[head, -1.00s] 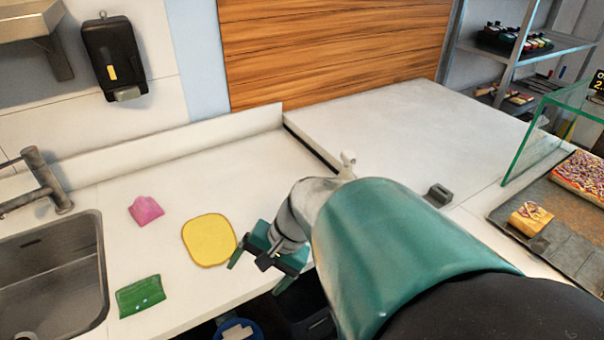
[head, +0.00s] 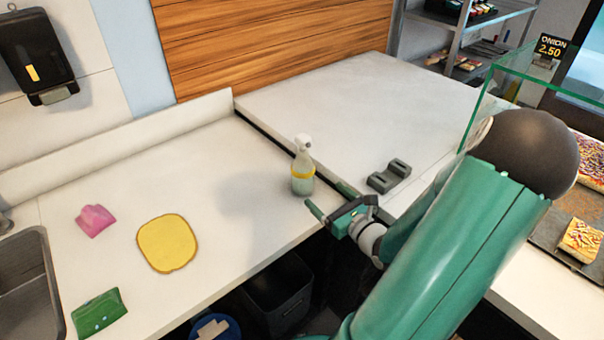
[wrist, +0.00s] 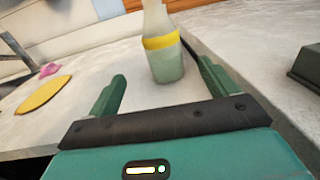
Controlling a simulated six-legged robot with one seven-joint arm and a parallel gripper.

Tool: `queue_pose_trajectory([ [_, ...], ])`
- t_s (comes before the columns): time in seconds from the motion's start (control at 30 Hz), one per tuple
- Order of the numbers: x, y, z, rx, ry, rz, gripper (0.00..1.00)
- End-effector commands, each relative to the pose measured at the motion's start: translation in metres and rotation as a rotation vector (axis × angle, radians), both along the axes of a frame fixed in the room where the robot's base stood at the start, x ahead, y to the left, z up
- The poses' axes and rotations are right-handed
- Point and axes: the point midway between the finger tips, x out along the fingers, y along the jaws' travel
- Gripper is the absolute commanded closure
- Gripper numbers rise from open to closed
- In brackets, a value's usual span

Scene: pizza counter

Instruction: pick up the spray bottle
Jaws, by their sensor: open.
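The spray bottle (head: 302,180) stands upright on the white counter, close to the dark gap between the two counter sections. It is clear with a yellow band, a white spray head and pale liquid at the bottom. My gripper (head: 328,203) is open and empty, just in front and to the right of the bottle, near the counter's front edge.
A yellow cloth (head: 167,243), a pink cloth (head: 94,220) and a green sponge-like item (head: 98,313) lie left, by the sink (head: 28,290). A grey block (head: 389,176) sits on the right section. A glass case (head: 490,95) stands farther right. Bins (head: 275,298) are below the edge.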

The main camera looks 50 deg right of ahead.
Motion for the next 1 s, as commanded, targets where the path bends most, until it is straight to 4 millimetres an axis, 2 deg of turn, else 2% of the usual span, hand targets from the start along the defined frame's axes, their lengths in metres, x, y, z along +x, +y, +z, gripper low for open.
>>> queue_pose_trajectory([
  [0.13, 0.015, -0.007, -0.001, 0.007, -0.006, -0.012, 0.15],
  [0.4, 0.068, -0.017, 0.000, 0.006, -0.005, -0.009, 0.15],
  [0.67, 0.091, -0.022, 0.000, 0.005, -0.005, -0.009, 0.15],
  [0.9, 0.125, -0.028, 0.001, 0.005, -0.005, -0.009, 0.15],
  [1.0, 0.133, -0.029, 0.001, 0.006, -0.004, -0.010, 0.15],
])
